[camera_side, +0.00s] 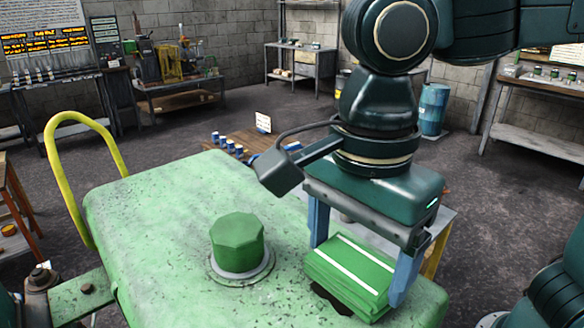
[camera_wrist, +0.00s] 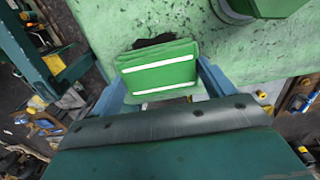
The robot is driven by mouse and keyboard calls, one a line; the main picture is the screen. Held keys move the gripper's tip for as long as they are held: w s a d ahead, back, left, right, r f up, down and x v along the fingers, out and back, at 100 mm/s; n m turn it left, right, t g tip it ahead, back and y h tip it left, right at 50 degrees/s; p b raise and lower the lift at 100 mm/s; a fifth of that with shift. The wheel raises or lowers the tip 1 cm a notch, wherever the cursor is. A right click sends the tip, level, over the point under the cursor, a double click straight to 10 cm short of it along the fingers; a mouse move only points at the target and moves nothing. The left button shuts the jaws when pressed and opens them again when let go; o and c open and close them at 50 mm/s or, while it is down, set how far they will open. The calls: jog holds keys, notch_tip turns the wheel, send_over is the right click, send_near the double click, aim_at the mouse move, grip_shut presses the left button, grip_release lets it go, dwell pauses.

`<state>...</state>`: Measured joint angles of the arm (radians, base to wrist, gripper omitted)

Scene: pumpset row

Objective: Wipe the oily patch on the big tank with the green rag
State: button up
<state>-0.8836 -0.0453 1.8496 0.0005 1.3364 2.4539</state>
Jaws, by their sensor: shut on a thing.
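The big tank (camera_side: 150,215) is pale green with dark specks and fills the lower middle of the side view. The green rag (camera_side: 350,273) is a folded pad with two white stripes, and it also shows in the wrist view (camera_wrist: 158,75). My gripper (camera_side: 357,265) is shut on the rag, with a blue finger on each side. The rag is at the tank's top; I cannot tell if it presses on it. The dark oily patch (camera_wrist: 150,41) shows just beyond the rag's far edge in the wrist view. The rag hides the rest of the patch.
A green cap (camera_side: 238,243) on a grey collar stands on the tank left of my gripper. A yellow hoop handle (camera_side: 75,165) rises at the tank's left edge. The tank top left of the cap is bare. A low table with blue-and-white cups (camera_side: 228,143) stands behind.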

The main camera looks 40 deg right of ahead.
aim_at(384, 282)
jog(key=shift+w, duration=0.1)
dwell(0.3)
jog(key=shift+w, duration=1.65)
jog(key=shift+s, duration=0.1)
jog(key=shift+s, duration=2.15)
jog(key=shift+s, duration=0.1)
jog(key=shift+s, duration=1.15)
jog(key=shift+w, duration=2.25)
